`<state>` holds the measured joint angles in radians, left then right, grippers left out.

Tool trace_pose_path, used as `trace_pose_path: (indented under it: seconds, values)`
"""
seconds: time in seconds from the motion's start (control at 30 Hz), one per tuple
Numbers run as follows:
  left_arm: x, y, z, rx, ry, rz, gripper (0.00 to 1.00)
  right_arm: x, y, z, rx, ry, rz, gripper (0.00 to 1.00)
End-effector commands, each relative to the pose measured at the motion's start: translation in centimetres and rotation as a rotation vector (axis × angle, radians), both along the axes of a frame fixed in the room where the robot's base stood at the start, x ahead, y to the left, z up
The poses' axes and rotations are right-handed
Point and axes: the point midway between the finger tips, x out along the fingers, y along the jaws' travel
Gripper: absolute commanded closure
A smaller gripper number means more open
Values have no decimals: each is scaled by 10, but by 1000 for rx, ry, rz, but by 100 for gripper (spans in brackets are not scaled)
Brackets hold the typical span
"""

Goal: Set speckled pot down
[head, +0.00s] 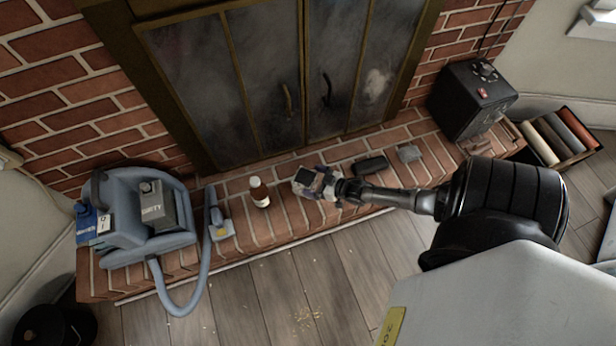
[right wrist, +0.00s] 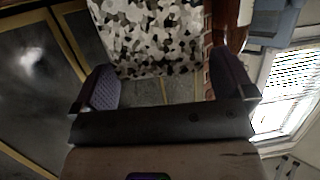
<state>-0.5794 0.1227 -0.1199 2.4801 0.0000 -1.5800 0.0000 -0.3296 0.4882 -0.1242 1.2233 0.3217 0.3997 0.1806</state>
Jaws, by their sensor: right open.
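The speckled pot (right wrist: 150,38), patterned in white, grey and black, fills the top middle of the right wrist view. In the head view the pot (head: 300,188) stands on the brick hearth (head: 262,232), with a dark square top. My right gripper (head: 322,183) reaches in from the right and is right at the pot. In the right wrist view its two fingers (right wrist: 165,85) are spread apart, with the pot just beyond or between their tips; I cannot tell if they touch it. The pot's right side is partly hidden by the gripper. My left gripper is not in view.
A blue carpet cleaner (head: 140,215) with a hose is further left. A dark object (head: 371,165) and a grey block (head: 409,153) lie right of the gripper. Glass fireplace doors (head: 290,80) rise behind.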

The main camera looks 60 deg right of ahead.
Motion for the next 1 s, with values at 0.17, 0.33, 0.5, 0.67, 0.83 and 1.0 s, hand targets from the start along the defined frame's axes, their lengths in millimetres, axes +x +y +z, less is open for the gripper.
trace_pose_path:
  seconds: [0.17, 0.33, 0.5, 0.67, 0.83, 1.0]
  values:
    - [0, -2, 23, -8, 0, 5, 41, -35, 0, 15, 0, 4, 0, 0]
    - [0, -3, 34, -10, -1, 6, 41, -61, -1, 22, 0, 2, 0, 0]
    - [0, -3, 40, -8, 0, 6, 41, -78, -1, 26, 0, 1, 0, 0]
    - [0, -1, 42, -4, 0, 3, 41, -82, 7, 27, 5, 17, 5, 0]
    - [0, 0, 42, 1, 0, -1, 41, -67, 55, 30, 20, 136, 35, 0]
    - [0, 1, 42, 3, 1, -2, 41, -52, 124, 53, 9, 334, 88, 0]
